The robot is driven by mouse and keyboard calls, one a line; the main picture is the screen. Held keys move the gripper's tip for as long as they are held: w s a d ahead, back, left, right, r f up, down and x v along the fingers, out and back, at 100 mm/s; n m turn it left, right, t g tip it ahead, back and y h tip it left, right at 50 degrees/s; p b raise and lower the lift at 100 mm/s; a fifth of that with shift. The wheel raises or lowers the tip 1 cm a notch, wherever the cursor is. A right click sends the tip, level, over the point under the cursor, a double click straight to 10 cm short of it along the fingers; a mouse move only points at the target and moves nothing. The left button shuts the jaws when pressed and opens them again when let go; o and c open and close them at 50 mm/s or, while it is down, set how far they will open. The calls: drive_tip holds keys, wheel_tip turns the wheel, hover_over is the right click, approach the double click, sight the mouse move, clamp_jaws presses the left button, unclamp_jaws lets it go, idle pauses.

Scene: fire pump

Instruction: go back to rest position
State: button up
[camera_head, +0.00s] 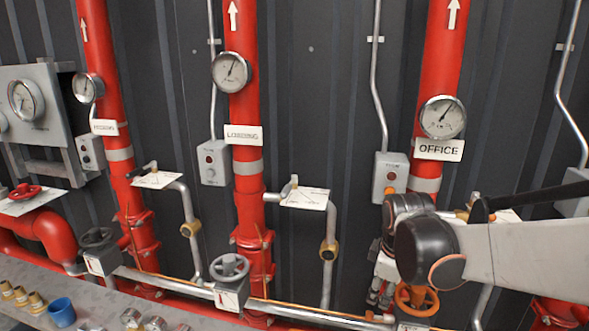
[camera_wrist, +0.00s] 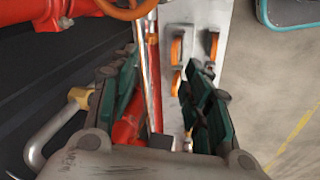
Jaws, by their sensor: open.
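My gripper (camera_wrist: 162,95) is open in the wrist view, with its two dark green padded fingers apart and nothing between them. In the head view my arm reaches in from the right, and my gripper (camera_head: 378,290) shows partly below the wrist joint, in front of the OFFICE pipe (camera_head: 436,60). An orange handwheel (camera_head: 416,300) sits just right of my gripper in the head view. An orange wheel (camera_wrist: 128,8) also shows at the top of the wrist view, beyond the fingers. Whether my gripper touches anything is hidden.
Red LOADING pipe (camera_head: 245,110) and another red pipe (camera_head: 103,70) stand along the dark wall. Grey handwheels (camera_head: 229,268) and thin pipes stick out from them. A grey control box (camera_head: 390,178) is close to my arm. A shelf with a blue cup (camera_head: 61,311) lies at lower left.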

drive_tip(key=s+r+m+t, duration=0.2)
drive_tip(key=s+m, duration=0.4)
drive_tip(key=s, duration=0.2)
drive_tip(key=s+a+r+m+t, duration=0.1)
drive_tip(key=s+r+m+t, duration=0.1)
drive_tip(key=s+m, duration=0.3)
drive_tip(key=shift+s+a+r+m, duration=0.15)
drive_tip(key=shift+s+r+m, duration=0.25)
drive_tip(key=shift+s, duration=1.85)
